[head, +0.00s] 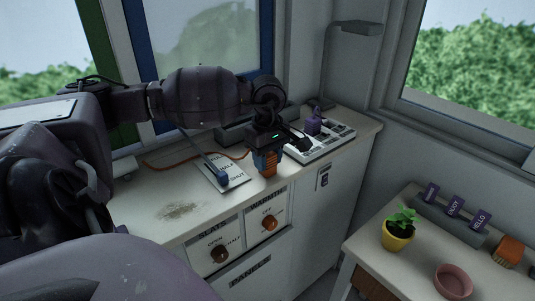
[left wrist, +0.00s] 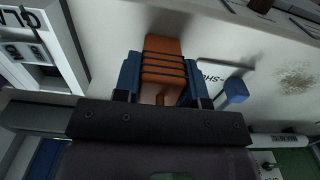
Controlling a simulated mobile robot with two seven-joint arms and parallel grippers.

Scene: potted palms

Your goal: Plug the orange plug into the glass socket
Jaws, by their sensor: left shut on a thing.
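My left gripper (head: 267,157) is shut on the orange plug (head: 268,168), which points down over the white counter, to the left of the socket strip (head: 322,143). In the left wrist view the gripper's blue fingers (left wrist: 160,88) hold the ribbed orange plug (left wrist: 162,62) from both sides. Part of the strip (left wrist: 68,52) shows at upper left there, apart from the plug. Its lettering is cut off, so I cannot surely tell which socket is the glass one. An orange cable (head: 190,160) runs left across the counter. My right gripper is not in view.
A purple plug (head: 313,126) stands at the strip's back. A blue-tipped lever (head: 222,180) lies over a white card (head: 213,174) left of the gripper. A grey lamp (head: 350,29) rises behind. Knobs (head: 269,223) are on the counter's front. A potted plant (head: 398,233) stands on the right-hand table.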

